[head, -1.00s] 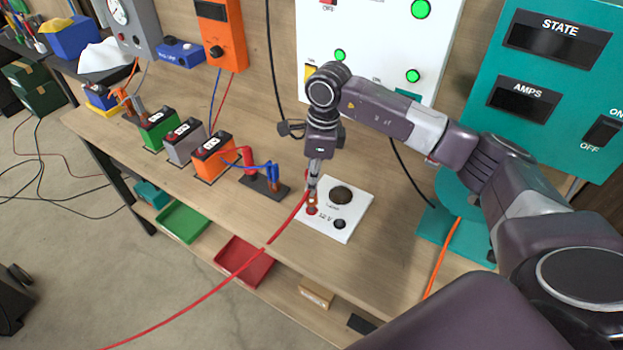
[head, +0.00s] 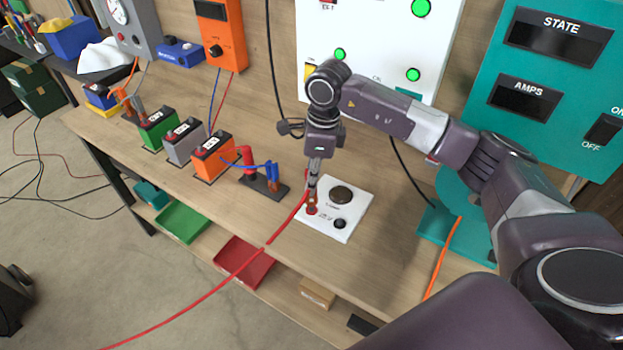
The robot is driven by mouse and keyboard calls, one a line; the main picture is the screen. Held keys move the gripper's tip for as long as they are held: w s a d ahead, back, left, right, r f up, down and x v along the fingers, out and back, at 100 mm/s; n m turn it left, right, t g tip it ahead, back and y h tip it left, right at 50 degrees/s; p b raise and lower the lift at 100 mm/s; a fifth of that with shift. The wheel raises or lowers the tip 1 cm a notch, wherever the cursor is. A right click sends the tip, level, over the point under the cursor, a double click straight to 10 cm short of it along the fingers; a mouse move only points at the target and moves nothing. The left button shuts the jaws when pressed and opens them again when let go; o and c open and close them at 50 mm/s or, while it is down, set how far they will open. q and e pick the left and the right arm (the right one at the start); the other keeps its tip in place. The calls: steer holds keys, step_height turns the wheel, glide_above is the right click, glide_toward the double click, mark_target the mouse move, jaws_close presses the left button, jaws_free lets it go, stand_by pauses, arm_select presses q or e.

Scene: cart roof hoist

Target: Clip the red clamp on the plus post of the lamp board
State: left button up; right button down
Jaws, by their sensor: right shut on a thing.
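The white lamp board (head: 352,225) lies flat on the bench, with a dark round lamp (head: 341,194) and a black post (head: 340,223). The red plus post (head: 311,211) is at its left front corner, mostly covered. My right gripper (head: 313,184) points down over that corner, shut on the red clamp (head: 310,199). The clamp's jaws are at the red post; I cannot tell whether they grip it. A red cable (head: 235,273) runs from the clamp down to the lower left, over the bench edge. My left gripper is not in view.
A dark stand (head: 265,185) with red and blue clamps is left of the board. Orange (head: 212,156), grey and green batteries stand farther left. A teal panel (head: 550,85) is at right. Red (head: 243,263) and green trays sit on the lower shelf.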

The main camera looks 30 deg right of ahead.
steer(key=shift+b, duration=0.35)
stand_by(0.8)
steer(key=shift+f+b, duration=1.5)
steer(key=shift+f, duration=0.15)
steer(key=c, duration=1.8)
jaws_free()
steer(key=shift+o, duration=0.2)
steer(key=r, duration=0.4)
steer(key=d+r, duration=0.1)
steer(key=r, duration=0.7)
steer(key=shift+s+d, duration=0.15)
steer(key=shift+s, duration=0.2)
steer(key=shift+f, duration=0.1)
